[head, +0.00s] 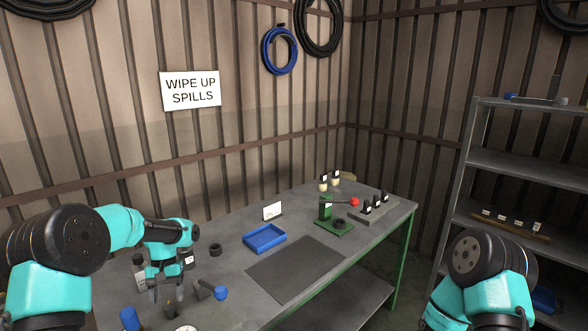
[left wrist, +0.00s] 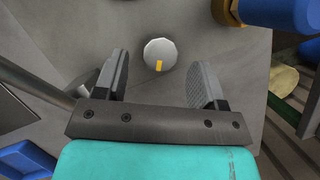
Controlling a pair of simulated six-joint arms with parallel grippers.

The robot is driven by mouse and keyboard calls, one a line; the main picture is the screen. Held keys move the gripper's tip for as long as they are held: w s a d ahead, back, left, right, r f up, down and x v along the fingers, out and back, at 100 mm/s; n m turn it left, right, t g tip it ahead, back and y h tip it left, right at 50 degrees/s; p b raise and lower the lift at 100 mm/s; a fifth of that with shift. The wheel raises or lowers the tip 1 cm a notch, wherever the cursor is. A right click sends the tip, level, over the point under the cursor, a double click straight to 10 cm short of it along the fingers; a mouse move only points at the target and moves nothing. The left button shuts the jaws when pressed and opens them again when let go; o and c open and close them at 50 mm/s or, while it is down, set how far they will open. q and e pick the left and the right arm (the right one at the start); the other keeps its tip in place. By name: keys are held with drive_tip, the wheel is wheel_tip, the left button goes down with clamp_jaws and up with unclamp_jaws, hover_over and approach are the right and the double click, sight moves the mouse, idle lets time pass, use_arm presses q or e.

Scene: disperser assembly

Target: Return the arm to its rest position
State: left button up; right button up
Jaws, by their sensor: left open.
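My left gripper (head: 167,293) hangs over the near left part of the grey workbench (head: 225,270), fingers pointing down. In the left wrist view its two fingers (left wrist: 160,82) are wide apart with nothing gripped. A white round knob-like thing with a yellow mark (left wrist: 160,53) shows below, in line with the gap between the fingers. Whether they are level with it I cannot tell. My left arm bends in from the left edge. My right arm shows at the lower right of the head view; its gripper is out of view.
Near the left gripper are a blue-ended dark part (head: 221,292), a blue cylinder (head: 129,318) and a black ring (head: 215,249). A blue tray (head: 265,238), dark mat (head: 292,270) and green press-like fixture (head: 333,222) lie farther right. Shelving (head: 512,165) stands at right.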

use_arm(q)
drive_tip(key=x, duration=0.3)
drive_tip(key=n+h, duration=0.1)
drive_tip(key=n, duration=0.2)
drive_tip(key=n+t+h, duration=0.1)
drive_tip(key=n, duration=0.2)
drive_tip(key=shift+a+r+n, duration=0.1)
drive_tip(key=shift+n, duration=0.3)
